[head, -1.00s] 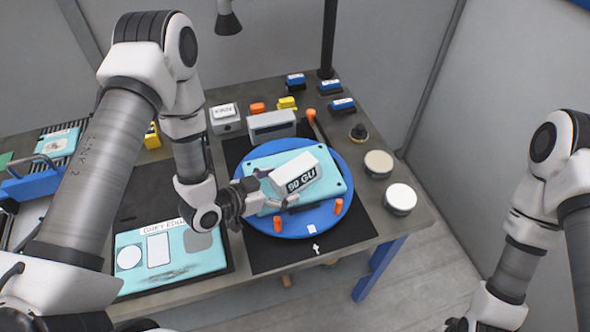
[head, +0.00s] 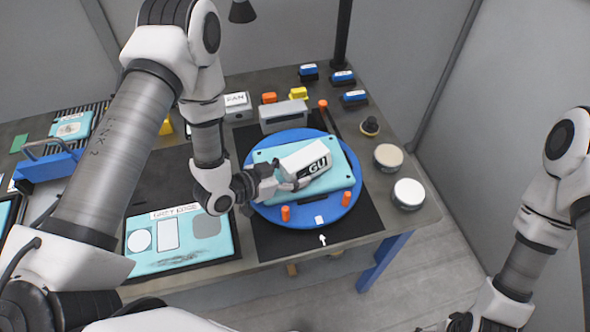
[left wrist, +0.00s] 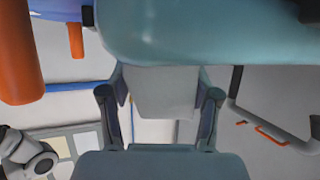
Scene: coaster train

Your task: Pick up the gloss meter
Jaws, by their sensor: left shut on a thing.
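The gloss meter (head: 306,160) is a white block with a dark display reading "GU". It sits over the teal panel (head: 337,179) on the blue round turntable (head: 352,205). My left gripper (head: 290,180) is shut on its left end, and one finger covers part of the display. In the left wrist view the pale gloss meter (left wrist: 160,92) fills the space between the two fingers of my left gripper (left wrist: 160,105). I cannot tell whether it touches the panel. Only a dark part of my right gripper (head: 460,322) shows at the bottom edge; its fingers are hidden.
Orange pegs (head: 285,213) stand on the turntable. A grey box (head: 284,116) stands behind it; two round tins (head: 408,194) are at right. A teal board (head: 180,240) lies at front left. Several blue blocks (head: 343,77) are at the back.

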